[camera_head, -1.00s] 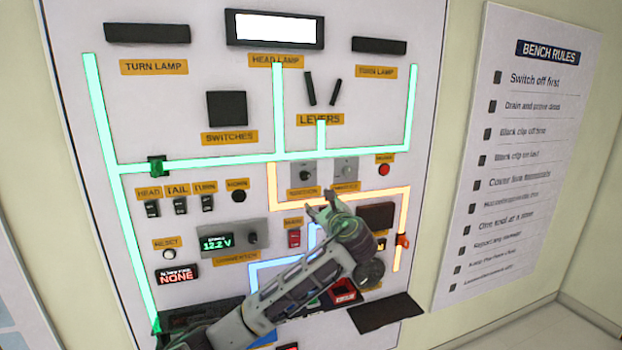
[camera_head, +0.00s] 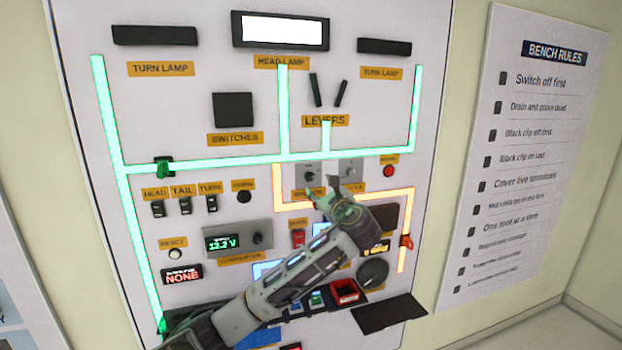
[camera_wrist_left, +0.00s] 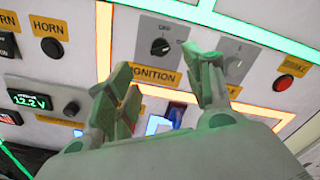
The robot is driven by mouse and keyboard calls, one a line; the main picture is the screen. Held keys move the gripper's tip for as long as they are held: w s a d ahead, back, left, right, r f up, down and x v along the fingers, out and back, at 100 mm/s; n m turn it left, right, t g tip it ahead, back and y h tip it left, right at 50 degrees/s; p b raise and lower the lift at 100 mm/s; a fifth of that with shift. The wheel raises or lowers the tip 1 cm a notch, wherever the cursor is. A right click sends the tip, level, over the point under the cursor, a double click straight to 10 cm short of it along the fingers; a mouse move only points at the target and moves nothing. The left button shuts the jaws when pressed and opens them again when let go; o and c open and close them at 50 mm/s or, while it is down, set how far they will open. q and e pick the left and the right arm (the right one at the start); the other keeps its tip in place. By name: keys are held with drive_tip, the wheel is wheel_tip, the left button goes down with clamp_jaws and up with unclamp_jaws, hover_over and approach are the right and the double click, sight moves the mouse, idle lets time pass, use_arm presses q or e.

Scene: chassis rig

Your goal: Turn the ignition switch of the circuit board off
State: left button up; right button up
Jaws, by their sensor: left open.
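The circuit board (camera_head: 215,60) is an upright white panel with glowing green and orange lines. Its ignition switch (camera_head: 309,175) is a dark round knob on a grey plate, above an orange IGNITION label. In the left wrist view the knob (camera_wrist_left: 160,46) shows clearly, beyond the fingers. My left gripper (camera_head: 331,190) is open and empty, just below the switch, its fingers partly covering the label. In the left wrist view the fingers (camera_wrist_left: 164,85) are spread, with the knob beyond the gap between them; contact is not visible. My right gripper is not in view.
A second grey switch plate (camera_wrist_left: 237,62) sits right of the ignition switch, close to the right finger. A red button (camera_head: 389,171) is farther right. A voltage display (camera_head: 222,242) reads about 12.2 V. A bench rules sign (camera_head: 525,150) hangs on the right wall.

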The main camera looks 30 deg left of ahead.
sight(311, 178)
use_arm(q)
drive_tip(key=shift+p+x, duration=1.4)
drive_tip(key=shift+x, duration=4.55)
drive_tip(key=shift+s, duration=0.1)
drive_tip(key=c, duration=1)
